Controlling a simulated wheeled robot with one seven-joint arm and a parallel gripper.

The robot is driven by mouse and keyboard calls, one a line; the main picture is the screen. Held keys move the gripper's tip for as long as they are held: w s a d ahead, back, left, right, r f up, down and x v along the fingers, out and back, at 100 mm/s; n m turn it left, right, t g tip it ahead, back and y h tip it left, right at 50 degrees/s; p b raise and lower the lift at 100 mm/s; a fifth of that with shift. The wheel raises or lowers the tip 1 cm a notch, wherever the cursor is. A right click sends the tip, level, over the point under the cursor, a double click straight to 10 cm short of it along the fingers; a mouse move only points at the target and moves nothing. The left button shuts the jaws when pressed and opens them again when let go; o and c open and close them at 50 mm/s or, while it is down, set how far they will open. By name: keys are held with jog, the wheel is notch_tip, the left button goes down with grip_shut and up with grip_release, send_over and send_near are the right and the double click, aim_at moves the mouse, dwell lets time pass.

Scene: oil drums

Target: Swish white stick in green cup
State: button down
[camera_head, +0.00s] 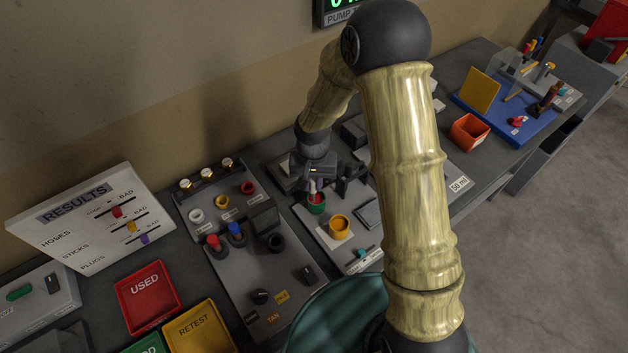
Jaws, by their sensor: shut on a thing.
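Dark blocks (352,180) stand right of my gripper. Left are a grey panel (235,262) with coloured rings and knobs, a red USED tray (147,297), a yellow RETEST tray (201,330) and a RESULTS board (92,219). An orange bin (468,133) stands right. My arm hides part of the bench.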

jog(key=shift+s, duration=0.1)
dwell(0.3)
jog(key=shift+s+d, duration=0.25)
jog(key=shift+s, duration=0.05)
jog(key=shift+d, duration=0.25)
jog(key=shift+d, duration=0.2)
jog(key=shift+w, duration=0.15)
dwell(0.4)
jog(key=shift+w+d, duration=0.2)
jog(key=shift+w, duration=0.1)
dwell(0.4)
jog(key=shift+w+a, duration=0.25)
jog(key=shift+w, duration=0.15)
